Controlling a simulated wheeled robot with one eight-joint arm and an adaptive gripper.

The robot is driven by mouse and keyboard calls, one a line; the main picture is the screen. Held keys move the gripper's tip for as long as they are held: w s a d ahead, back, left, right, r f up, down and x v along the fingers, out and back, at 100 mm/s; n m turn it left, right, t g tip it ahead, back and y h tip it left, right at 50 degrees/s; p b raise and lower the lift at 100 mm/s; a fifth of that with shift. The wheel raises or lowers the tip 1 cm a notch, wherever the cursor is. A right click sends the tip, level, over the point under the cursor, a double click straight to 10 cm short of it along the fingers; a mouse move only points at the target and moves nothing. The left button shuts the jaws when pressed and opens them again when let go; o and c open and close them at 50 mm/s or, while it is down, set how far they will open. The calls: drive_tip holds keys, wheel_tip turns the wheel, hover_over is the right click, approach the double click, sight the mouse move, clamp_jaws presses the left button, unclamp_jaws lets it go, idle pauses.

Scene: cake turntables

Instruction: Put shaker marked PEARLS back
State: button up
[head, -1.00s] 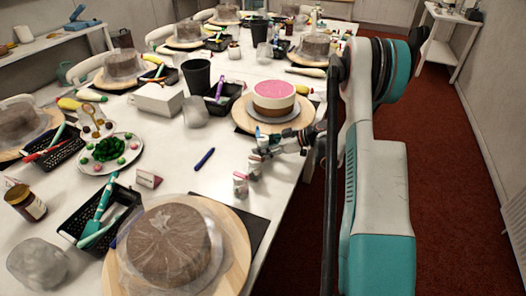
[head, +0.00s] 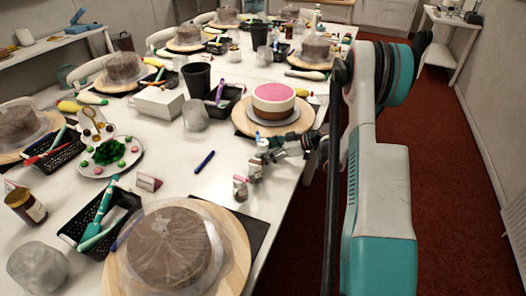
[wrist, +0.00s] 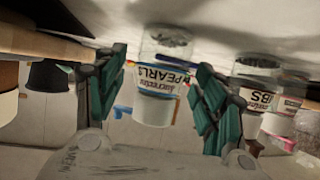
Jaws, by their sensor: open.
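The shaker marked PEARLS (wrist: 158,75) appears in the wrist view between my gripper's two spread green fingers. It has a clear body, a printed label and a white lid, and the view shows it upside down. My gripper (wrist: 160,105) is open, with a gap on both sides of the shaker. In the head view my gripper (head: 268,152) is low at the table's right edge, beside a row of small shakers, and partly hides them.
A pink-topped cake (head: 273,98) on a round wooden board (head: 243,122) stands just behind my gripper. Another shaker (head: 240,188) stands nearer. A blue pen (head: 204,161) lies on clear white table left of the shakers. A wrapped cake (head: 170,245) is in front.

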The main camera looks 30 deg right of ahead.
drive_tip(key=p+v, duration=0.3)
drive_tip(key=v, duration=0.7)
drive_tip(key=shift+s+d+r, duration=0.2)
drive_tip(key=shift+s, duration=0.05)
drive_tip(key=shift+r, duration=0.1)
idle(0.6)
